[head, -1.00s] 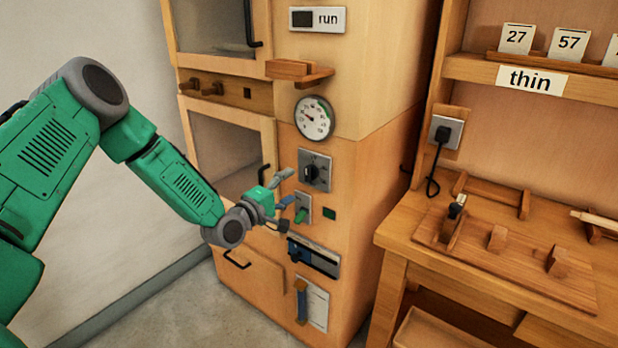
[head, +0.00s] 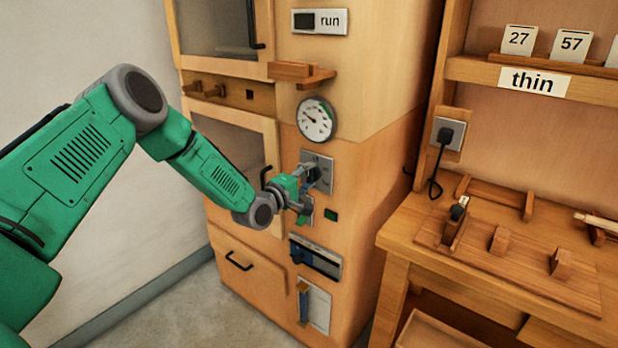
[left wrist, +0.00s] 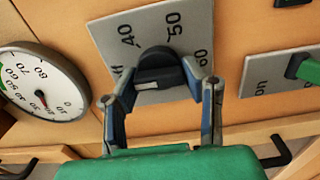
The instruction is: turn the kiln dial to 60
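The kiln dial is a black knob (left wrist: 160,68) on a grey plate (left wrist: 108,38) marked 40, 50 and 60 in the left wrist view. In the head view its plate (head: 325,161) is on the kiln front below the round gauge, and the knob is partly hidden by my gripper. My left gripper (head: 307,177) is right at the dial. In the left wrist view its two fingers (left wrist: 160,84) are spread, one on each side of the knob, with no clear contact. I cannot tell which number the knob points at. My right gripper is not in view.
A round gauge (head: 317,119) is above the dial. A green switch (left wrist: 304,68) on a grey plate is beside it in the wrist view. A slider panel (head: 315,258) is lower on the kiln. A wooden bench (head: 480,260) stands at the right.

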